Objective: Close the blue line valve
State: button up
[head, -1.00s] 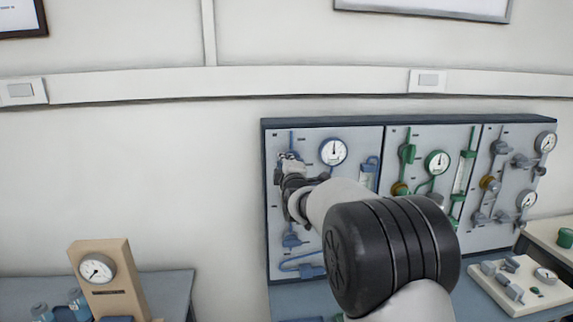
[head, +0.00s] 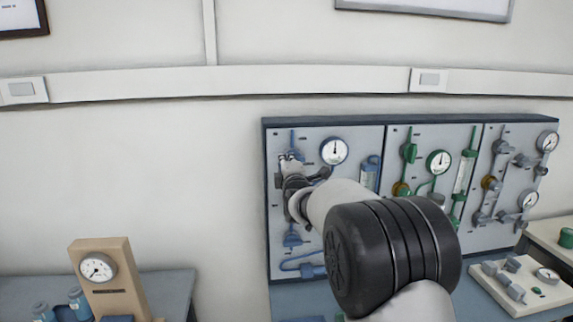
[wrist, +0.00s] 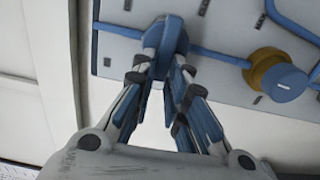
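The blue line panel (head: 350,235) is the left section of the wall board in the head view. My gripper (head: 290,163) is at its upper left, over the blue vertical pipe. In the wrist view a blue valve handle (wrist: 172,36) is at the top centre, with a blue pipe running right from it. My gripper (wrist: 167,66) has its fingertips at the lower end of this handle. The fingers lean inward with a gap between them. Whether both fingertips press on the handle is unclear. My gripper and arm hide part of the valve in the head view.
A brass and blue knob (wrist: 275,76) is on the pipe to the right. A round gauge (head: 334,151) is right of my gripper. Green (head: 439,162) and grey (head: 528,200) line sections continue right. A wooden gauge stand (head: 105,278) is on the left bench; bare wall lies above it.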

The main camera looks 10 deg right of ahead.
jog(key=o, duration=0.4)
jog(key=shift+s, duration=0.1)
jog(key=s, duration=1.1)
jog(key=shift+s, duration=0.4)
jog(key=s+f+m+g, duration=0.4)
jog(key=s+m, duration=0.2)
jog(key=s, duration=0.9)
jog(key=s+d+f+m+g, duration=0.1)
jog(key=s+f+m+g, duration=0.3)
jog(key=s, duration=1.1)
jog(key=s+d+f+m+g, duration=0.1)
jog(key=s+f+m+g, duration=0.4)
jog(key=s, duration=0.9)
jog(key=shift+s+d+m, duration=0.15)
jog(key=shift+s+m, duration=0.05)
jog(key=shift+m, duration=0.6)
jog(key=shift+s+d+m, duration=0.1)
jog(key=shift+s+m, duration=0.1)
jog(key=shift+m, duration=0.6)
